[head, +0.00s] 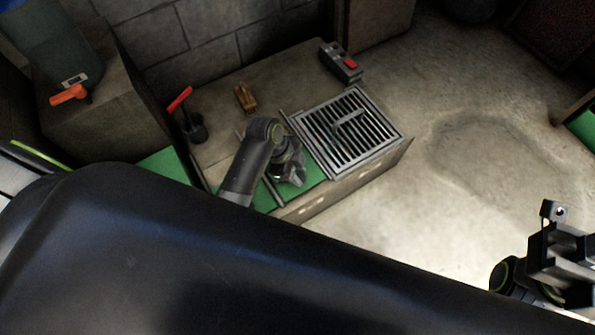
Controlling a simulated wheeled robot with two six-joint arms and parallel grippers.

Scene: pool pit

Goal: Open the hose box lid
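A grey slatted grate (372,140) with a short bar handle (348,119) lies on the right part of a low brown box (335,197). It looks like a lid, but I cannot tell for sure that it is the hose box lid. A green surface (262,198) shows to the left of the grate. My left gripper (291,174) is over this green area, left of the grate and apart from the handle. Its fingers are small and dark, so its opening is unclear. My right gripper (556,238) is at the lower right edge, far from the box, and its fingers are unclear.
A black and grey device with a red button (350,63) sits behind the grate. A small brown block (245,97) and a red-handled valve (180,99) stand at the back left. An orange-handled part (69,94) is farther left. Concrete floor (470,150) lies open at right.

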